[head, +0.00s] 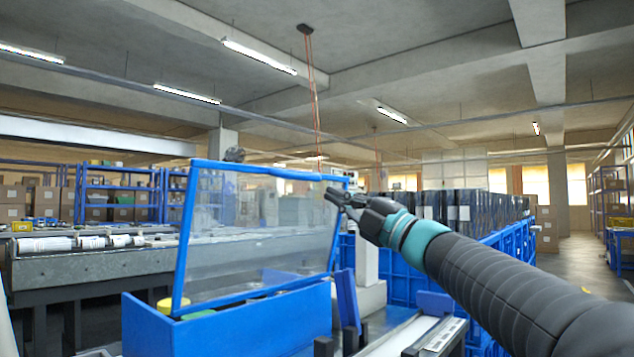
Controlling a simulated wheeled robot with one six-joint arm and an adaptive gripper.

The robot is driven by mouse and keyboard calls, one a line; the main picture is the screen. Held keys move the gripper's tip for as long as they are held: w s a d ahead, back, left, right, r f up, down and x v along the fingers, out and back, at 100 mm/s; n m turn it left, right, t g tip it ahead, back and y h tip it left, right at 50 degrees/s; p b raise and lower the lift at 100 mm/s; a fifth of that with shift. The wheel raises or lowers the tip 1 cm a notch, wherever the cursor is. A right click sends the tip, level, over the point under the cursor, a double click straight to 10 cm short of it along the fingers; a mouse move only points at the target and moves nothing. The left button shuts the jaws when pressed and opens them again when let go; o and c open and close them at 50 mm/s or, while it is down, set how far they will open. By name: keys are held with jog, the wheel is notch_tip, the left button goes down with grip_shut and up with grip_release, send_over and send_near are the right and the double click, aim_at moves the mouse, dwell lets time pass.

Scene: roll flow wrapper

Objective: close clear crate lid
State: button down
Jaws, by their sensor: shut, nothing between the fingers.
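A clear crate lid (255,235) with a blue frame stands raised, leaning slightly back, above a blue crate (255,325). The lid's lower edge meets the crate's top. My gripper (335,194) is shut and empty at the lid's upper right corner. Its fingertips are close to the right side of the blue frame. I cannot tell whether they touch it. Part of a yellow round thing (173,304) shows at the crate's left. The crate's inside is mostly hidden.
A grey conveyor bench (95,265) with white rolls stands to the left. Blue crates (500,255) with dark contents stand behind my arm at right. Blue shelves (120,190) hold boxes at the back left. An aisle is open at far right.

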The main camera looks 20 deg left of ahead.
aim_at(306, 179)
jog(key=shift+p+x, duration=0.45)
jog(key=shift+x, duration=2.6)
